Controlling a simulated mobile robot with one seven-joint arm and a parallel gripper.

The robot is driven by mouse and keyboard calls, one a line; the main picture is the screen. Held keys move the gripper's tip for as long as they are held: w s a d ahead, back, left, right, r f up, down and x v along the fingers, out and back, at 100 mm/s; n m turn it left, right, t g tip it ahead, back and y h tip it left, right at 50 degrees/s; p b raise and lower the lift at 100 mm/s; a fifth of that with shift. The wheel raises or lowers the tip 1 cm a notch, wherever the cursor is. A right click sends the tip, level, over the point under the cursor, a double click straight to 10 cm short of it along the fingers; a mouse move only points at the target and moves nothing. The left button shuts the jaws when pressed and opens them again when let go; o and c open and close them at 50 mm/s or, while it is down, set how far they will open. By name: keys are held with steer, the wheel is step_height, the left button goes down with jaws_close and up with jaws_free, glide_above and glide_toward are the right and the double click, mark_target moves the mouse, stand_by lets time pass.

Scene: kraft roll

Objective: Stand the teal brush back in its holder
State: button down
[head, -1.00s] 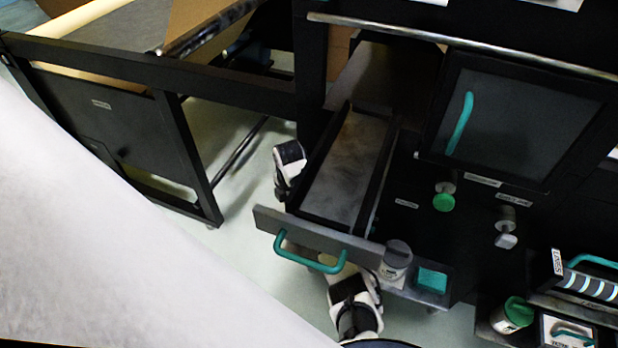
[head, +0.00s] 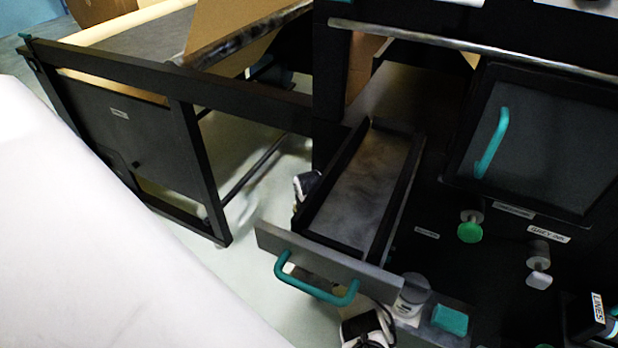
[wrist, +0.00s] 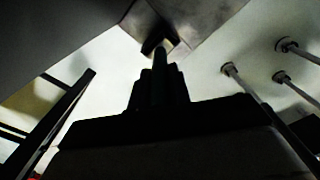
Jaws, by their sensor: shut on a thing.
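In the wrist view my gripper (wrist: 158,92) is a dark silhouette, shut on a slim upright thing with a faint green tint, which I take to be the teal brush (wrist: 158,72). The poor light hides most of its shape and colour. Its upper end is near a dark angled piece under a grey panel; I cannot tell whether they touch. In the head view my gripper and the brush are hidden, with only parts of my arm showing beside and below the open drawer. I cannot make out the brush holder for certain.
The open drawer (head: 362,195) juts out with a teal handle (head: 316,290). A grey-lidded canister (head: 410,297) and a teal block (head: 450,320) sit on a ledge to its right. A green knob (head: 470,228) projects nearby. A large white roll (head: 110,230) fills the left foreground.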

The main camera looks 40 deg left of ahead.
steer(key=shift+f+b, duration=0.3)
steer(key=shift+f, duration=0.55)
steer(key=c, duration=1.2)
jaws_free()
step_height(320, 180, up, 14)
steer(key=p, duration=0.3)
steer(key=shift+f, duration=0.1)
